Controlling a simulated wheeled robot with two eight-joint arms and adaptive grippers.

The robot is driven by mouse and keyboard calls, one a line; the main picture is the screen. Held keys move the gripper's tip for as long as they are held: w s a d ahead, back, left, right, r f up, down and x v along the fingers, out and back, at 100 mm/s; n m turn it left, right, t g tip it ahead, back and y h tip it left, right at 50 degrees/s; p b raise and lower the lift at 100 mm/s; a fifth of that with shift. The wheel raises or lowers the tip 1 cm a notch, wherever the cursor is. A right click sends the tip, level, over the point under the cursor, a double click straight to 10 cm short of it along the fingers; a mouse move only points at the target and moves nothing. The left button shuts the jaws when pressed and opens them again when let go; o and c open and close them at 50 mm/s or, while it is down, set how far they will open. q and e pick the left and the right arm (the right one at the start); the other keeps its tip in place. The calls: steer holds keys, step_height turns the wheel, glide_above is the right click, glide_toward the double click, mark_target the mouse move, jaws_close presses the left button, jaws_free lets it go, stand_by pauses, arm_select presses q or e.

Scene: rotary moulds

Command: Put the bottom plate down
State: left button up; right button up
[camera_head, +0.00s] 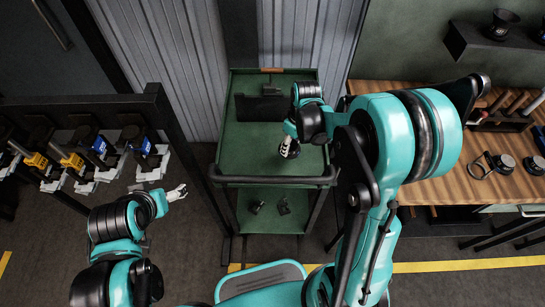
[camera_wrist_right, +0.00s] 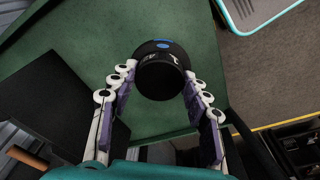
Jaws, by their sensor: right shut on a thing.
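The bottom plate (camera_wrist_right: 160,76) is a dark, round piece with a blue mark on its rim, between the fingertips of my right gripper (camera_wrist_right: 160,70). In the head view, my right gripper (camera_head: 289,145) is over the right part of the green cart top (camera_head: 245,150), with the dark piece (camera_head: 290,153) at its tip. I cannot tell whether the piece touches the cart top. My left gripper (camera_head: 177,192) is left of the cart, away from the plate; its fingers are too small to read.
A dark box (camera_head: 262,107) stands at the back of the cart top; the front left of the top is clear. Two small dark parts lie on the lower shelf (camera_head: 270,222). A wooden bench (camera_head: 430,155) is on the right, a rack (camera_head: 100,105) on the left.

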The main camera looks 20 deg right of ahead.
steer(key=a+f, duration=0.1)
steer(key=a, duration=0.1)
steer(key=w+a+f+b, duration=0.1)
steer(key=w+a+f, duration=0.1)
steer(key=a, duration=0.1)
steer(key=shift+w+a+f, duration=0.1)
steer(key=shift+a+f, duration=0.2)
steer(key=shift+f, duration=0.05)
steer(key=shift+f+b, duration=1.05)
steer(key=shift+f, duration=0.95)
steer(key=shift+f, duration=0.15)
steer(key=o, duration=1.3)
steer(key=shift+o, duration=0.6)
